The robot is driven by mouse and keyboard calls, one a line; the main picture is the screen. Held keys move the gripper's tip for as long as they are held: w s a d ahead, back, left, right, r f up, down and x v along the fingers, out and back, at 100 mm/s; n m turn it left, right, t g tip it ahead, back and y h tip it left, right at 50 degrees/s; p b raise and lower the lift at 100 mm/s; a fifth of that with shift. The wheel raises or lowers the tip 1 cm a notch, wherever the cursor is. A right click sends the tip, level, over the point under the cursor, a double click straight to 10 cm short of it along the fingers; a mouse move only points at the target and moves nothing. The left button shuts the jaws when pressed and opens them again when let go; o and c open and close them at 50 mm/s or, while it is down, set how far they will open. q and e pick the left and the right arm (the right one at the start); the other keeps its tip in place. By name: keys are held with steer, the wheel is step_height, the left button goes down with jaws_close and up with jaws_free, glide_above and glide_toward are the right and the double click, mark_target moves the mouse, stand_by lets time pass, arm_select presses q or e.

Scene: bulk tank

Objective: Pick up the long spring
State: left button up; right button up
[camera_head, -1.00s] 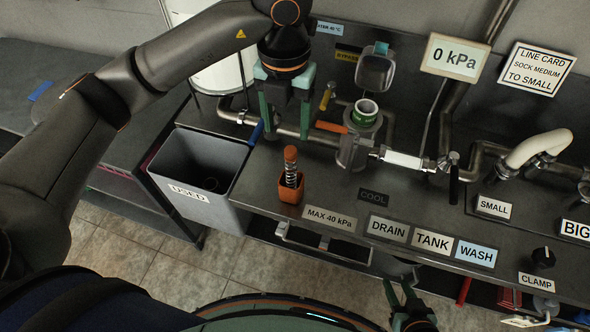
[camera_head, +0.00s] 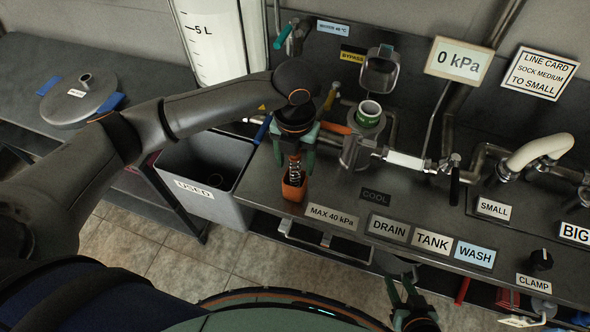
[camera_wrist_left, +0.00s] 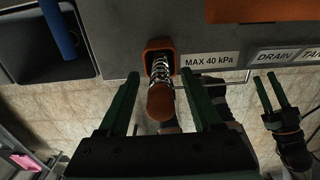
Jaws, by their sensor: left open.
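The long spring (camera_head: 294,170) stands upright in a small orange holder (camera_head: 292,190) near the front edge of the bench. In the left wrist view the silver coil (camera_wrist_left: 160,69) rises from the holder (camera_wrist_left: 150,48) and ends in a brown-orange knob (camera_wrist_left: 160,103). My left gripper (camera_head: 295,153) is open above the holder, one finger on each side of the spring. In the left wrist view the knob lies between its fingers, with a gap on both sides. My right gripper (camera_head: 399,286) is open and empty below the bench front.
A grey USED bin (camera_head: 228,205) stands left of the holder. A metal fitting with a green ring (camera_head: 369,110) and pipework stand behind to the right. Labels such as MAX 40 kPa (camera_head: 332,217) line the front edge. A round lid (camera_head: 78,100) lies on the left bench.

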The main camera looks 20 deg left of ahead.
arm_select(q)
steer(key=shift+c, duration=0.3)
jaws_close()
stand_by(0.3)
